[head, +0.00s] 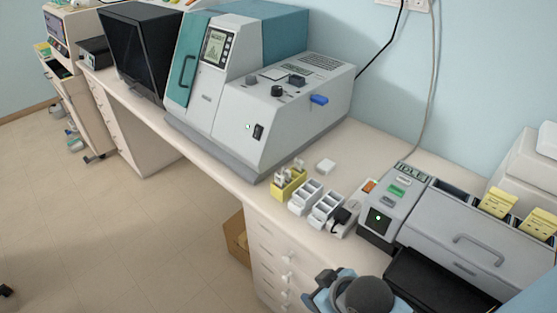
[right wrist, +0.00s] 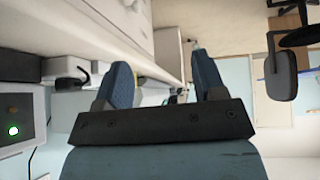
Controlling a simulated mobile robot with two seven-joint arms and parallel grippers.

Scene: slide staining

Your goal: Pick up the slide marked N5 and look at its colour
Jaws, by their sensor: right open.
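No slide marked N5 can be made out in either view; any marks are too small to read. In the head view a yellow rack (head: 289,184) with small pale pieces in it stands near the bench's front edge. Two small white slotted racks, the left one (head: 305,195) and the right one (head: 326,209), stand beside it. My right gripper shows at the bottom of the head view, below and in front of the racks, apart from them. In the right wrist view its two blue fingers (right wrist: 163,78) are spread with nothing between them. My left gripper is not in view.
A large grey and teal machine (head: 230,105) stands behind and left of the racks. A grey device reading IDLE (head: 395,205) with a green light is to their right. Drawers (head: 275,255) are under the bench.

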